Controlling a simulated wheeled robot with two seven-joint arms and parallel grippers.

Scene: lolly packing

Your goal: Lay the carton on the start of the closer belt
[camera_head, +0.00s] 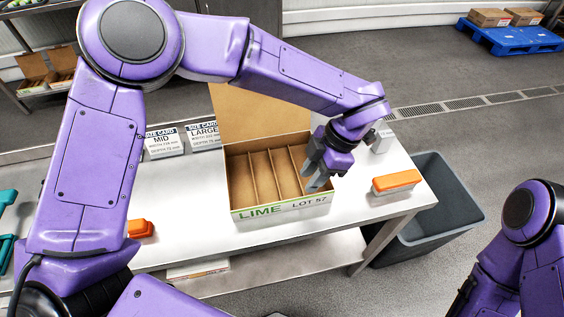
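The carton (282,212) is a box with a white front marked LIME LOT 57, standing on the steel table. Its brown lid stands up at the back, and dividers split its inside into long compartments with nothing visible in them. My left gripper (316,175) points down at the carton's right side, its grey fingers over the right wall and rightmost compartment. I cannot tell whether its fingers are apart or closed on the wall. My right arm shows at the lower right, with its gripper out of view. I cannot make out a closer belt.
Size cards (164,142) stand behind the carton at left. An orange-topped block (397,182) lies to its right, and another orange piece (140,228) to its left. A grey bin (450,205) stands beyond the table's right edge. Teal parts (6,243) show at the left edge.

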